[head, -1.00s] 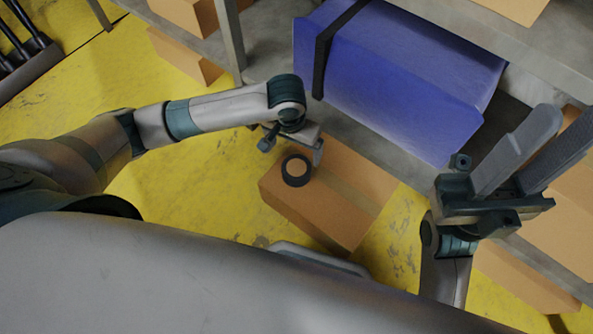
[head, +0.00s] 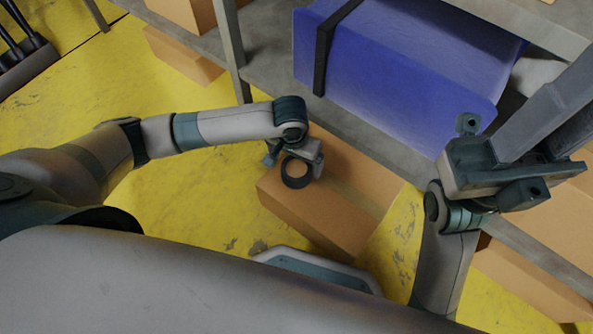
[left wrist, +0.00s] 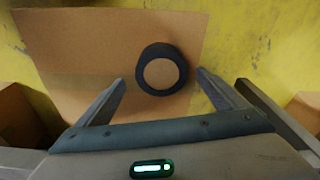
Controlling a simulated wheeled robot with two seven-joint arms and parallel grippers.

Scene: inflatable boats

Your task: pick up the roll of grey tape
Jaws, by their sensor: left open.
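The roll of grey tape (head: 286,179) looks dark and lies flat on a cardboard box (head: 325,212), near its left end. In the left wrist view the roll (left wrist: 143,72) is a dark ring with the box's cardboard showing through its hole. My left gripper (head: 304,164) is above the box, right at the roll. In the left wrist view its two fingers (left wrist: 160,84) are apart, one on each side of the roll's near part, with gaps to it. My right gripper (head: 560,110) is raised at the right, away from the roll; its fingers run out of the picture.
A blue covered bundle (head: 400,75) with a black strap lies on the grey shelf behind the box. Other cardboard boxes (head: 530,285) sit at the right and upper left. A metal shelf post (head: 230,50) stands behind my left arm. Yellow floor (head: 200,215) is clear left of the box.

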